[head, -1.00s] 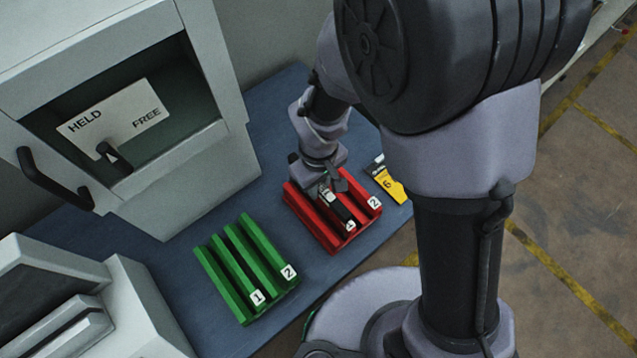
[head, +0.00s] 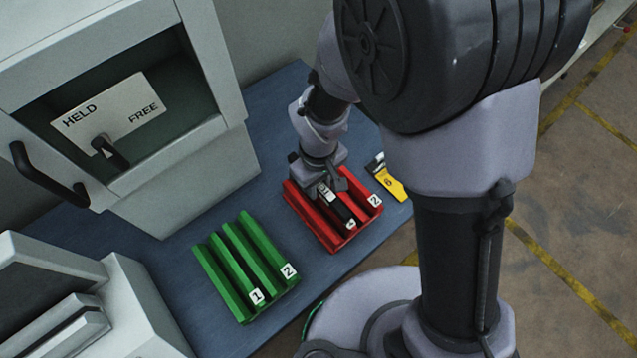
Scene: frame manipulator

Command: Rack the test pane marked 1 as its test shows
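My gripper (head: 329,187) is low over the red rack (head: 302,208), its jaws partly hidden. A dark piece with a white marked end (head: 340,210) lies along the red rack's left slot, right below the jaws. It may be the test pane; its mark is too small to read. I cannot tell whether the jaws grip it. The red rack's right slot is marked 2 and looks empty. The green rack (head: 232,289) is at the front left, with slots marked 1 and 2, both seemingly empty.
A grey test cabinet (head: 205,190) with a HELD/FREE plate (head: 125,105) and a black lever (head: 112,152) stands at the left. Another grey machine (head: 135,300) is at the lower left. Blue bench lies bare between the racks.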

